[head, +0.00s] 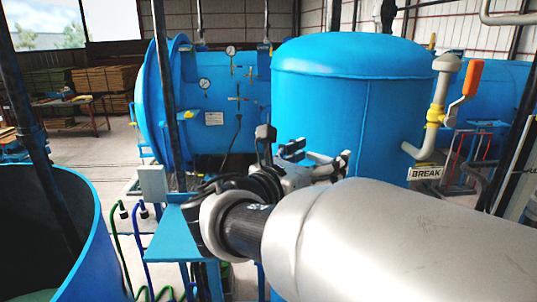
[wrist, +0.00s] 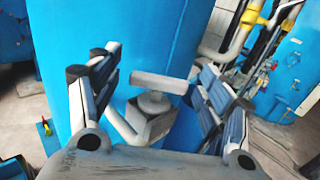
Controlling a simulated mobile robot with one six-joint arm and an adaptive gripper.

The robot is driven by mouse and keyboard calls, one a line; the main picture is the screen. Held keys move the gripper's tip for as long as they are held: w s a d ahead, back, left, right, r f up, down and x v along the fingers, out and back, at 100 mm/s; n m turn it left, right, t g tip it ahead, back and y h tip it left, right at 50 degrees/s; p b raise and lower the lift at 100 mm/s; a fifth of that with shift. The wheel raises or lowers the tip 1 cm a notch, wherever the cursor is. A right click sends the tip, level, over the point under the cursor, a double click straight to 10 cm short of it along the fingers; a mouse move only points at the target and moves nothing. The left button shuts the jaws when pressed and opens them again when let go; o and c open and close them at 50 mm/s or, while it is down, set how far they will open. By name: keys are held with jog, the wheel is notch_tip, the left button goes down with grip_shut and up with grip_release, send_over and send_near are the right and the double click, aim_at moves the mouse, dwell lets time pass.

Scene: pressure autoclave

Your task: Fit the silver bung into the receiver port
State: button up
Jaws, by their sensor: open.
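My gripper (head: 303,150) is open in front of the large blue tank (head: 350,85) in the head view. In the wrist view, the two fingers of my gripper (wrist: 158,66) stand apart on either side of a grey T-shaped piece (wrist: 163,82). This piece has a flat bar on a round neck, above a blocky grey fitting (wrist: 150,124) beside the blue wall. The fingers appear clear of it. I cannot tell whether this piece is the silver bung or part of the port. My gripper hides this spot in the head view.
A pipe with a grey cap (head: 447,63) and an orange handle (head: 472,78) rises right of the tank. A "BREAK" sign (head: 426,173) hangs below it. A blue autoclave (head: 215,100) lies behind left. An open blue vat (head: 85,215) stands front left.

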jog(key=v, duration=1.1)
jog(key=shift+r, duration=0.1)
jog(key=s+d+f+m+g+y+b, duration=0.1)
jog(key=s+d+f+m+g+b, duration=0.3)
jog(key=f, duration=0.3)
jog(key=s+d+f+m+g+y+b, duration=0.2)
jog(key=s+d+f+m, duration=0.1)
jog(key=d+f, duration=0.4)
jog(key=s+d+f+m+g+y+b, duration=0.1)
jog(key=s+d+f+m+g+b, duration=0.2)
jog(key=f, duration=0.5)
jog(key=s+a+f+m+y+b, duration=0.2)
jog(key=s+f+m+y+b, duration=0.2)
jog(key=f+m, duration=0.4)
jog(key=s+a+f+m+t+y+b, duration=0.1)
jog(key=s+a+f+m+y+b, duration=0.2)
jog(key=f+m, duration=0.6)
jog(key=s+y+b, duration=0.1)
jog(key=s+b, duration=0.1)
jog(key=shift+s+a+f+y+b, duration=0.2)
jog(key=shift+a+f+y+b, duration=0.1)
jog(key=shift+f+y+b, duration=0.1)
